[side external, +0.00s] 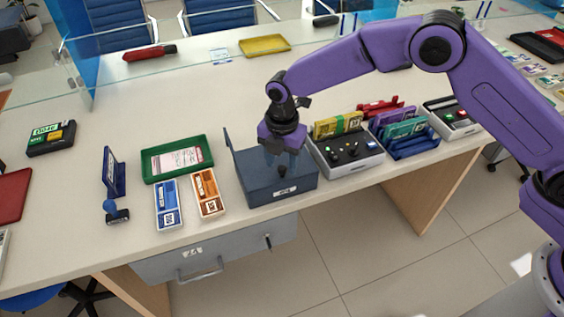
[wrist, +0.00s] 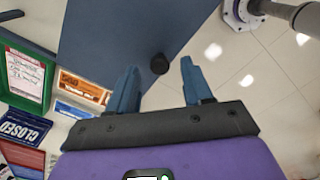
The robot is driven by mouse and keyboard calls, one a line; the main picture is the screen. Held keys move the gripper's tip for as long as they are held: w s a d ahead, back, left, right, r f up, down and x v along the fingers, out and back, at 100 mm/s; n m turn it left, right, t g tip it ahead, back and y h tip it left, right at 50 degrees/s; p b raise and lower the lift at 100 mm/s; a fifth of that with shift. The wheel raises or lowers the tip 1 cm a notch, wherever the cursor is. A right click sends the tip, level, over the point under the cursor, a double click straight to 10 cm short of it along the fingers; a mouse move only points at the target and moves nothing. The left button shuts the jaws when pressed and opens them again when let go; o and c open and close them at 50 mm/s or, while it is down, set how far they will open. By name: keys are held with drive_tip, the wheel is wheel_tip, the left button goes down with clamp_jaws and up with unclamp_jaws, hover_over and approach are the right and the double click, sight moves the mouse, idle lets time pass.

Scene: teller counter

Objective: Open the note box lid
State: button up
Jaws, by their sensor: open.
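The note box (side external: 283,190) is a dark blue-grey box with a white label on its front, standing near the counter's front edge. Its lid (side external: 250,162) looks shut; in the wrist view the lid (wrist: 110,35) is a broad flat blue surface. A round black knob (side external: 282,171) sits at the lid's front edge and also shows in the wrist view (wrist: 159,64). My gripper (side external: 284,160) points down over the front of the box. Its blue fingers are open, and in the wrist view the gripper (wrist: 160,82) has the knob between and just beyond its fingertips, with gaps both sides.
Blue (side external: 167,205) and orange (side external: 208,193) trays and a green tray (side external: 178,158) stand left of the box. A grey unit with black knobs (side external: 350,160) is close on its right. A grey drawer (side external: 215,255) hangs below the counter. The counter behind is mostly clear.

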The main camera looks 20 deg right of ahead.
drive_tip(key=shift+f, duration=0.7)
clamp_jaws()
drive_tip(key=shift+w+a, duration=0.15)
drive_tip(key=shift+w, duration=2.3)
drive_tip(key=shift+w+a, duration=0.1)
drive_tip(key=shift+w, duration=2.35)
drive_tip(key=shift+w+d+r, duration=0.1)
drive_tip(key=shift+w, duration=0.35)
unclamp_jaws()
drive_tip(key=shift+d, duration=0.1)
